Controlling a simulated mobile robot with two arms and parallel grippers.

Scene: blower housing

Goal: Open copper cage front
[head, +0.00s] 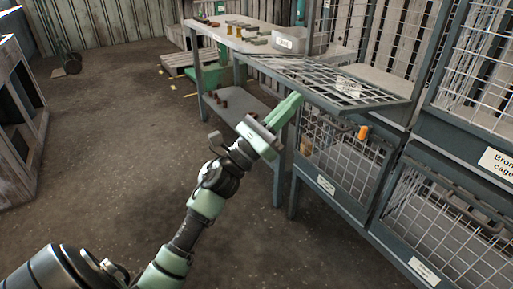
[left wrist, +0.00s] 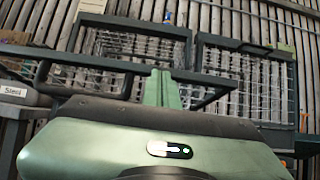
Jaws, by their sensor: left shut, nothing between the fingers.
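A grey-framed mesh cage front (head: 385,101) stands out level from the rack, at the base of an upper cage whose opening is uncovered. Its small white label (head: 348,85) is too small to read, so I cannot confirm that it is the copper one. My left gripper (head: 296,98) is shut and empty, with its green fingers at the near left edge of this panel. I cannot tell whether they touch. In the left wrist view, the shut fingers (left wrist: 161,88) point up past a dark frame bar. My right gripper is not in view.
Lower mesh cage fronts (head: 340,155) are closed below, one with an orange piece (head: 363,132). The bronze cage label (head: 497,163) is at right. A workbench (head: 225,38) with small parts stands behind. The floor (head: 110,130) at left is mostly clear.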

